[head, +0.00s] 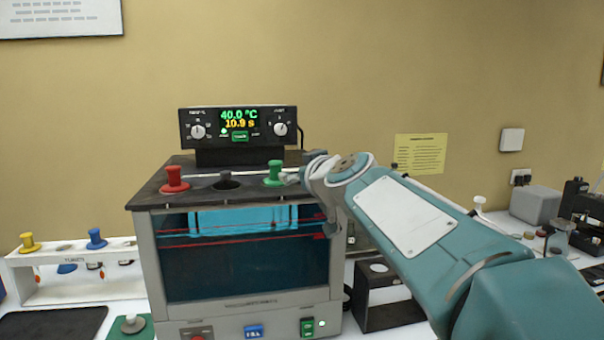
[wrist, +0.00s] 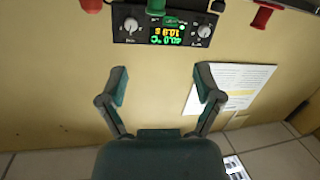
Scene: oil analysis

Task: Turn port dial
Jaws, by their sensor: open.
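The control unit (head: 233,143) stands on the back of the bath in the head view, with a lit display (head: 239,119) between two round white-grey dials. The right dial (head: 280,129) seems to be the port dial, though its small label is hard to read. The left dial (head: 198,132) is its pair. In the wrist view the unit is upside down at the top, so the right dial (wrist: 130,25) shows at left and the other dial (wrist: 204,30) at right. My gripper (wrist: 162,84) is open and empty, apart from both dials. In the head view it is mostly hidden behind my wrist.
The bath (head: 240,255) carries a red knob (head: 174,180), a dark plug (head: 226,181) and a green knob (head: 273,174) in front of the unit; my wrist is close beside the green one. A rack (head: 75,275) stands left. A yellow notice (head: 420,153) hangs on the wall.

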